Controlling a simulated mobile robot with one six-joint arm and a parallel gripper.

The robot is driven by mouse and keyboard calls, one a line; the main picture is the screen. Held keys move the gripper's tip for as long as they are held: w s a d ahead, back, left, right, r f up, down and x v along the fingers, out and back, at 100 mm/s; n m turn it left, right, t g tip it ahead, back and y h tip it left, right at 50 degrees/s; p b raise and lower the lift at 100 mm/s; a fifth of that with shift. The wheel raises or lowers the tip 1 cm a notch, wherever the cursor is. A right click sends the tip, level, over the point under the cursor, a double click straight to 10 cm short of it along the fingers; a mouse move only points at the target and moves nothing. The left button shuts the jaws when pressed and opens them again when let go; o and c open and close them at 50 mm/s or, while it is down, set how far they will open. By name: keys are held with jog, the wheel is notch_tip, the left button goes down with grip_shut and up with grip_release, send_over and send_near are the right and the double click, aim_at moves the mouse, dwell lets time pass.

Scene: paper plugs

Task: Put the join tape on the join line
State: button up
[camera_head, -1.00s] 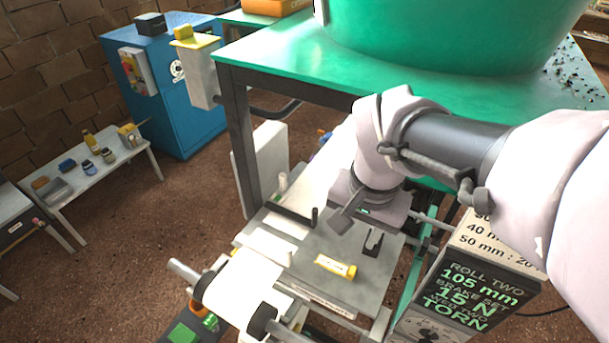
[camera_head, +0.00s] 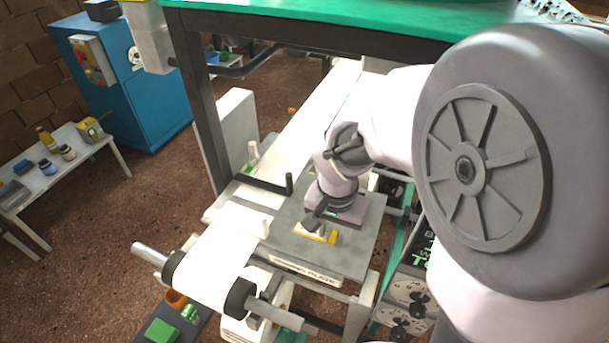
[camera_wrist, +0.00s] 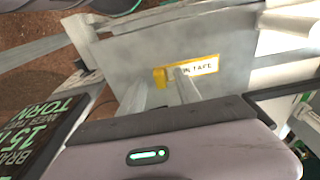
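The join tape (camera_head: 318,234) is a small yellow strip with a white label, lying on the grey plate (camera_head: 345,258). In the wrist view the join tape (camera_wrist: 204,66) lies flat, its label partly covered by a finger. My gripper (camera_head: 312,222) is low over the plate at the tape. In the wrist view my gripper (camera_wrist: 168,80) has its two fingers apart, with the tape's yellow end around them. I cannot tell whether they touch it. White paper (camera_head: 215,250) runs over the plate's left side. I cannot make out the join line.
A dark bar with an upright post (camera_head: 289,184) stands at the plate's back left. A roller (camera_head: 240,298) lies in front. A green table (camera_head: 330,14) overhangs behind. A printed sign box (camera_head: 408,285) is at the right. A white side table (camera_head: 85,165) and blue cabinet (camera_head: 140,85) stand left.

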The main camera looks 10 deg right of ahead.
grip_shut()
jog(key=shift+r, duration=0.1)
